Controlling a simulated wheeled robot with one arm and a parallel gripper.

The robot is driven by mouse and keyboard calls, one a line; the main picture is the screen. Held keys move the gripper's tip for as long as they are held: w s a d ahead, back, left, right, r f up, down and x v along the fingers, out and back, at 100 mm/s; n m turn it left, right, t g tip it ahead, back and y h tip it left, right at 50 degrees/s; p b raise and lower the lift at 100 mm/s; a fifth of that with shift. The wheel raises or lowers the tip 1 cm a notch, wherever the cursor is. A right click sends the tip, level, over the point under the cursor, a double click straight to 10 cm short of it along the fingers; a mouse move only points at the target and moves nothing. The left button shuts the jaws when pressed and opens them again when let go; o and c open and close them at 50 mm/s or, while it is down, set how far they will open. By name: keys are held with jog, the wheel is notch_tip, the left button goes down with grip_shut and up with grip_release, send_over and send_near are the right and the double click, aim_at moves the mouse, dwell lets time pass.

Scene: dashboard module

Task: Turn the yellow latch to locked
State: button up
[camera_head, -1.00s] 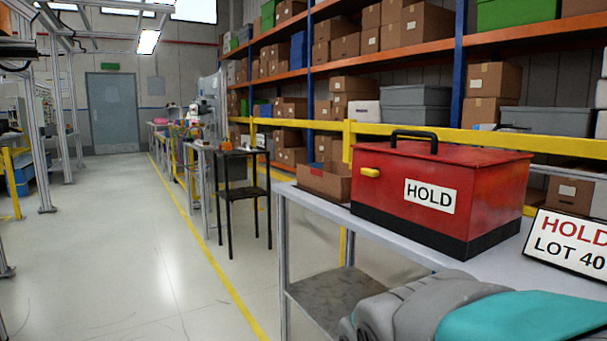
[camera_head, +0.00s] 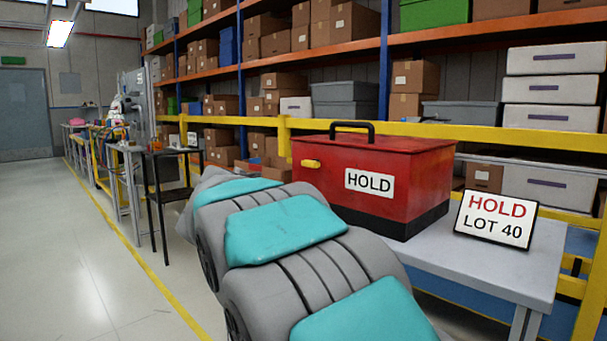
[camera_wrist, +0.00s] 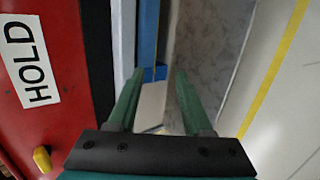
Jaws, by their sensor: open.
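The yellow latch (camera_head: 311,163) is a small knob-like lever on the front of a red box (camera_head: 400,165) with a black handle and black base. In the head view it lies roughly horizontal, near the front's upper left corner, left of the HOLD label. In the wrist view the latch (camera_wrist: 42,158) shows at the lower left, outside my jaws, on the red face. My gripper (camera_wrist: 160,72) is open and empty, its two green fingers over the gap beside the box front. In the head view my arm hides the gripper.
The red box stands on a grey table (camera_head: 500,275). A HOLD LOT 40 sign (camera_head: 496,219) stands right of it. A yellow rail (camera_head: 480,132) and loaded shelves are behind. A black stand (camera_head: 170,190) is at the left, with open floor before it.

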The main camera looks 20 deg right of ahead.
jog(key=w+a+r+t+h, duration=0.2)
jog(key=w+r+h, duration=0.2)
jog(key=w+r, duration=0.65)
jog(key=t+h, duration=0.2)
send_near(307, 165)
jog(key=d, duration=0.2)
jog(key=shift+n, duration=0.3)
jog(key=x, duration=0.7)
jog(key=shift+w+d+r, duration=0.1)
jog(key=shift+w+d, duration=0.05)
jog(key=shift+w, duration=0.25)
jog(key=shift+c, duration=0.2)
grip_shut()
